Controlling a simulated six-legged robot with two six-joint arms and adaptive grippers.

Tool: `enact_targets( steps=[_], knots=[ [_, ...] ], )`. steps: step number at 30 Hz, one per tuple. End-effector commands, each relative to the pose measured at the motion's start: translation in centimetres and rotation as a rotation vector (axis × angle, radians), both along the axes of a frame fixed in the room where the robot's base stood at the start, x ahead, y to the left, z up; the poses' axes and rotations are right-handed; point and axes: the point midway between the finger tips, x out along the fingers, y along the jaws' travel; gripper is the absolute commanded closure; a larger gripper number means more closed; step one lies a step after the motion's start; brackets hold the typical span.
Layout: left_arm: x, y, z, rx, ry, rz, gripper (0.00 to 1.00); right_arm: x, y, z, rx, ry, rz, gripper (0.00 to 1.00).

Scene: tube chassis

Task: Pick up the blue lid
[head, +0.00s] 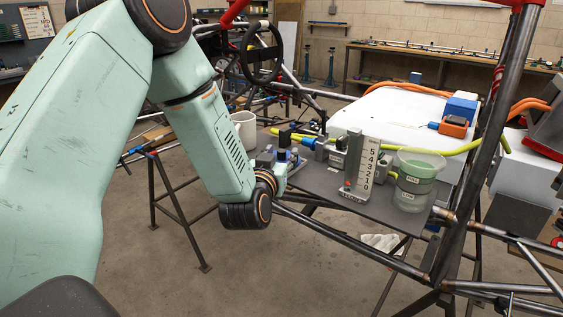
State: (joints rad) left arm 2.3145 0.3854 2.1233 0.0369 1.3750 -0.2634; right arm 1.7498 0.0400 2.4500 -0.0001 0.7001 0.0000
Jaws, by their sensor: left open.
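My left gripper (280,167) is at the left part of a dark grey plate (318,183) on the tube chassis. Its arm comes in from the left, and its wrist hides much of the fingers. It is open, and I see nothing held in it. No other clear lid shows on the plate. My right gripper is not in view.
A white mug (243,130) stands behind my left wrist. A numbered gauge block (356,170) and a clear beaker of greenish liquid (415,182) stand at the plate's right. A yellow hose (430,151) runs behind them. A thick chassis tube (487,125) rises at right.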

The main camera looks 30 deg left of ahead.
Motion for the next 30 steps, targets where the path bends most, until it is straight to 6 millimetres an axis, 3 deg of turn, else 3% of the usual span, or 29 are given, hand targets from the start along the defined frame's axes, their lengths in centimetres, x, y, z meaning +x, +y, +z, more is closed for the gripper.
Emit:
enact_targets(
  steps=[2, 18, 30],
  knots=[
    [-0.01, -0.02, 0.02, 0.000, 0.000, 0.000, 0.54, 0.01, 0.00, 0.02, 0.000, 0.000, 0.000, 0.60],
    [-0.05, -0.03, 0.01, 0.000, 0.000, 0.000, 0.99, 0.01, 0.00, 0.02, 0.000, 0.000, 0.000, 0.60],
    [-0.05, -0.02, 0.21, -0.001, -0.001, 0.000, 1.00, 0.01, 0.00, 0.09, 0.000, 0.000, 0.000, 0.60]
  ],
)
